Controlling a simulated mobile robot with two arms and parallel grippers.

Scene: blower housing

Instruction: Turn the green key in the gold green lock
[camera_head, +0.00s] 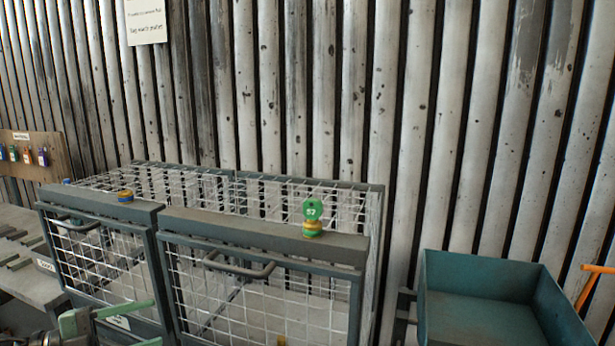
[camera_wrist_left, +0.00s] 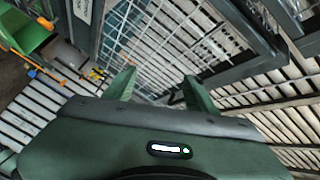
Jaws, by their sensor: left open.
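The green key (camera_head: 313,209), marked 57, stands upright in the gold lock with a green band (camera_head: 312,229). The lock sits on the top rail of the right-hand mesh cage door. My left gripper (camera_head: 157,323) is low at the bottom left of the head view, in front of the cage and well below and left of the key. Its two green fingers are apart with nothing between them, as the left wrist view (camera_wrist_left: 160,88) also shows. The key cannot be made out in the wrist view. My right gripper is not in view.
A gold and blue lock (camera_head: 125,196) sits on the left door's rail. The right door has a bar handle (camera_head: 240,268). A board with several keys (camera_head: 30,155) is at far left. A teal bin (camera_head: 480,312) stands at right. A corrugated wall closes the back.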

